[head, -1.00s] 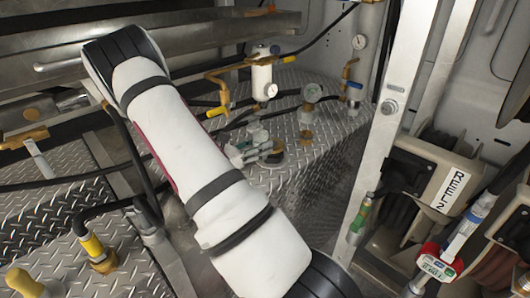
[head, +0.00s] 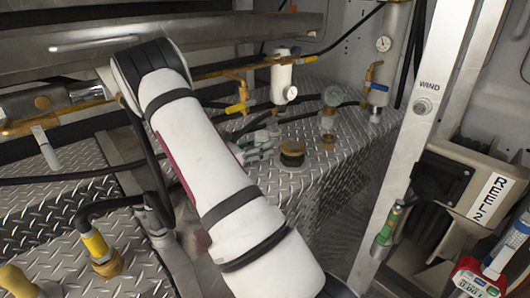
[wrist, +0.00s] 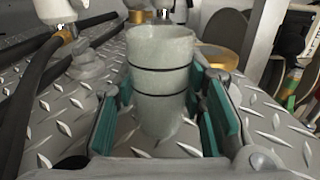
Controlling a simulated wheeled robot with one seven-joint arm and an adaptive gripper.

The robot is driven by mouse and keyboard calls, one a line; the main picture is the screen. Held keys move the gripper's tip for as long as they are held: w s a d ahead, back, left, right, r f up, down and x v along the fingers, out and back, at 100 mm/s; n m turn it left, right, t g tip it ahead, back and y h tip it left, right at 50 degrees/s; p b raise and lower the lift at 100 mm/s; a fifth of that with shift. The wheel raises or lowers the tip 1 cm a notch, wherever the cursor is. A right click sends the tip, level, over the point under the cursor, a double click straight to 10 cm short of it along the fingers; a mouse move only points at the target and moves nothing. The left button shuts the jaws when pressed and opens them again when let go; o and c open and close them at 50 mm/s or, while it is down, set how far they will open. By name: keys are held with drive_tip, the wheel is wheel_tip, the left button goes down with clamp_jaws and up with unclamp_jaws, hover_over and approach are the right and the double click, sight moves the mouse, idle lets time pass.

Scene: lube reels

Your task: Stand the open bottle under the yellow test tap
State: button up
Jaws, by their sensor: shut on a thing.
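The open bottle (wrist: 162,85) is a pale, translucent cup shape with dark bands and an open top. In the wrist view it looks upright between the teal pads of my gripper (wrist: 165,112), which is shut on it. I cannot tell whether its base touches the plate. The yellow test tap (head: 238,106) hangs from the pipe, above and left of my gripper (head: 262,143) in the head view.
A white filter body (head: 281,78) hangs behind. Dark hoses cross the deck. A metal post (head: 415,120) and reel housing (head: 470,185) stand right.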

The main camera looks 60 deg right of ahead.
drive_tip(key=shift+w+d+b, duration=0.3)
drive_tip(key=shift+w+b, duration=0.35)
drive_tip(key=shift+w, duration=0.6)
drive_tip(key=shift+w+d+b, duration=0.3)
drive_tip(key=shift+w+b, duration=0.3)
drive_tip(key=shift+w, duration=0.7)
drive_tip(key=shift+w+d+b, duration=0.3)
drive_tip(key=shift+w+b, duration=0.35)
drive_tip(key=shift+w, duration=0.6)
drive_tip(key=shift+f, duration=0.55)
drive_tip(key=o, duration=1.1)
drive_tip(key=shift+c, duration=0.2)
drive_tip(key=v, duration=1.2)
